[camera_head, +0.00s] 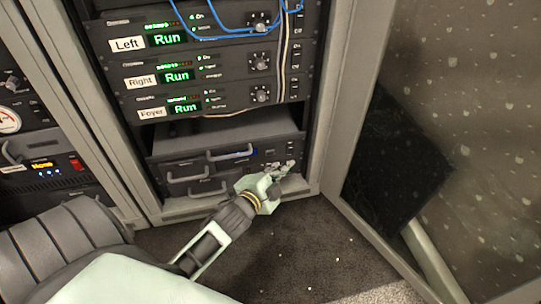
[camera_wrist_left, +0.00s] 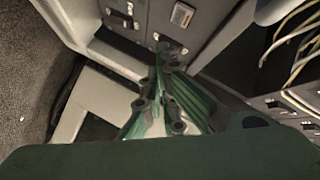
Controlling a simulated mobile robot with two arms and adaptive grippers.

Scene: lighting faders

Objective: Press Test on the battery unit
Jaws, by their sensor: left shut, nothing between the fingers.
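The battery unit (camera_head: 190,170) is the dark unit with handles at the bottom of the rack, with a small blue display and small controls on its right half. My left gripper (camera_head: 284,172) reaches in from the lower left, with its fingertips at the right part of that front. In the left wrist view the left gripper (camera_wrist_left: 167,60) is shut and empty, its tips close to the dark panel (camera_wrist_left: 195,30). I cannot tell whether they touch it. The Test button cannot be made out; the fingers cover part of the panel. My right gripper is not in view.
Above are rack units labelled Left (camera_head: 127,44), Right (camera_head: 140,82) and Foyer (camera_head: 152,114), showing Run. Blue cables (camera_head: 225,32) and pale cables hang at the upper right. The rack's right frame (camera_head: 334,100) is beside the gripper.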

